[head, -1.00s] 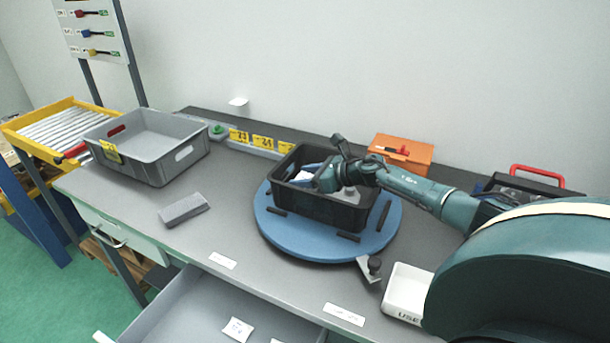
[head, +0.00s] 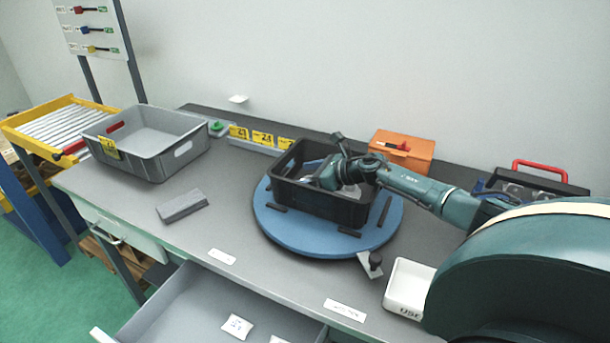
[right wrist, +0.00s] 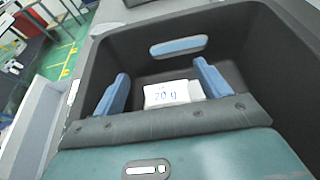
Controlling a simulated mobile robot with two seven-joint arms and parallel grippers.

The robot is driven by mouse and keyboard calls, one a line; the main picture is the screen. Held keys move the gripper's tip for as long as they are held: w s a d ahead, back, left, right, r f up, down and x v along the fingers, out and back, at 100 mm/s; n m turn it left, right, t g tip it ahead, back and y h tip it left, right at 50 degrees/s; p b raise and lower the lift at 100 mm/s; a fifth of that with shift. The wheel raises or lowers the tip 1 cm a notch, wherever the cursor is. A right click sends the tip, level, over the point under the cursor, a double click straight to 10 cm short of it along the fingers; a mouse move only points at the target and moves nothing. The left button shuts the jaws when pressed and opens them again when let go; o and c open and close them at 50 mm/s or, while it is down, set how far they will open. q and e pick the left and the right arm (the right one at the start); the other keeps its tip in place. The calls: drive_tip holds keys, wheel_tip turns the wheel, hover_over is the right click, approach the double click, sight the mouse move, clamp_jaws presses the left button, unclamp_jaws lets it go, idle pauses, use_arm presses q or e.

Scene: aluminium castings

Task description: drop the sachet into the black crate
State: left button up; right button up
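The black crate (head: 322,203) stands on a round blue turntable (head: 285,229) on the workbench. My right gripper (head: 316,176) reaches down into it. In the right wrist view, the right gripper's two blue fingers (right wrist: 164,90) are spread apart inside the crate (right wrist: 130,54). A white sachet (right wrist: 168,94) marked "20 g" shows between and beyond the fingertips, low in the crate. A dark gap shows between it and the left-hand finger; its right end is close to the other finger. In the head view the sachet is hidden. My left gripper is out of view.
A grey crate (head: 150,166) stands at the bench's left, with a grey block (head: 182,207) before it. An orange case (head: 403,150) is behind the turntable. A white tray (head: 408,287) is at right front. An open drawer (head: 178,312) below holds white packets (head: 236,326).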

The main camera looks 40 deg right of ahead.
drive_tip(key=shift+r, duration=0.1)
drive_tip(key=shift+r+p, duration=0.25)
drive_tip(key=shift+p, duration=0.15)
drive_tip(key=shift+r+p, duration=0.4)
drive_tip(key=shift+p, duration=0.1)
drive_tip(key=v, duration=0.1)
drive_tip(key=b+v, duration=0.1)
drive_tip(key=v, duration=0.1)
drive_tip(key=shift+s+d+f, duration=0.1)
drive_tip(key=shift+d+f, duration=0.05)
drive_tip(key=shift+f, duration=0.2)
drive_tip(key=b+v, duration=0.1)
drive_tip(key=v, duration=0.6)
use_arm(q)
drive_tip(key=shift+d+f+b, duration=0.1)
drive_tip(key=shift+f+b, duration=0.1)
drive_tip(key=shift+b, duration=0.1)
use_arm(e)
drive_tip(key=shift+v, duration=0.9)
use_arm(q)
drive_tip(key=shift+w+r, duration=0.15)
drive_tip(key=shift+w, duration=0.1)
use_arm(e)
drive_tip(key=shift+r, duration=0.2)
